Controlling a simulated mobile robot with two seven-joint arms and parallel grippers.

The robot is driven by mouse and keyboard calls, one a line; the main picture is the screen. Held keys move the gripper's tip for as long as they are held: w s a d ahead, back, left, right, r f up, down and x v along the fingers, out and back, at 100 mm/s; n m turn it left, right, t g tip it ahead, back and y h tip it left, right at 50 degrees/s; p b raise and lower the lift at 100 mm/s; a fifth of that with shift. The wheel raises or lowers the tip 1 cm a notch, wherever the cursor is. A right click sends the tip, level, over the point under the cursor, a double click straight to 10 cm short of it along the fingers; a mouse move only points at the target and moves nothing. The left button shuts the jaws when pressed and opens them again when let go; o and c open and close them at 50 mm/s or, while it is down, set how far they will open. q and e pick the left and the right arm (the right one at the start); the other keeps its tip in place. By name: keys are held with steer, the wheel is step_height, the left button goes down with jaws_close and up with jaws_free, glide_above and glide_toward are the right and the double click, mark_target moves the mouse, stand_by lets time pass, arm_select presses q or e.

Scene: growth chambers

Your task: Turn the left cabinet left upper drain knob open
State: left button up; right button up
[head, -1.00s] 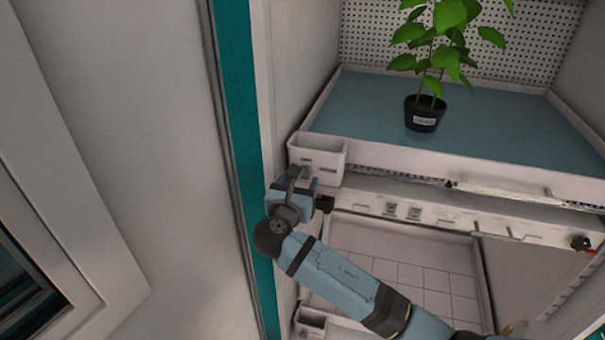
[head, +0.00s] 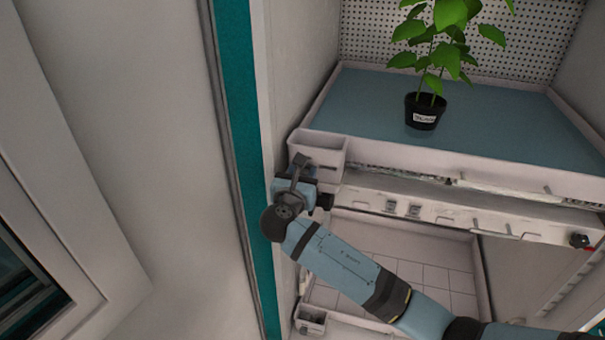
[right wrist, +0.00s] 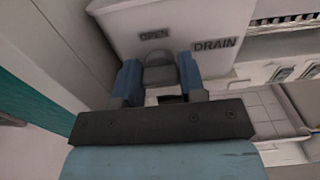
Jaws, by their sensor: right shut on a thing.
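The left upper drain knob (right wrist: 160,75) is a grey rounded knob under the drain box (head: 318,145), a white box at the left front corner of the upper tray. In the right wrist view the box front (right wrist: 190,20) carries the words OPEN and DRAIN; the knob is directly below OPEN. My right gripper (right wrist: 160,82) has its blue fingers on either side of the knob, shut on it. In the head view my right gripper (head: 305,172) is at the box front and hides most of the knob. My left gripper is not in view.
The upper tray (head: 370,115) holds a potted plant (head: 424,110). A lower tray (head: 345,235) with a tiled surface has another small drain box (head: 310,318) at its left corner. A teal door edge (head: 238,110) stands close to the left of my gripper.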

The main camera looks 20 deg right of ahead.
steer(key=shift+m, duration=0.3)
steer(key=m, duration=0.3)
steer(key=shift+f+m+b, duration=0.15)
steer(key=shift+m+b, duration=0.15)
steer(key=shift+b, duration=0.1)
steer(key=m+b, duration=0.1)
steer(key=m, duration=0.1)
steer(key=m+b, duration=0.1)
steer(key=m, duration=0.1)
steer(key=shift+s+d+f+m, duration=0.1)
steer(key=shift+d+m, duration=0.05)
steer(key=shift+m, duration=0.15)
steer(key=m+b, duration=0.3)
steer(key=m, duration=0.1)
steer(key=shift+f, duration=0.15)
steer(key=m+b, duration=0.3)
steer(key=m, duration=0.2)
steer(key=o, duration=0.9)
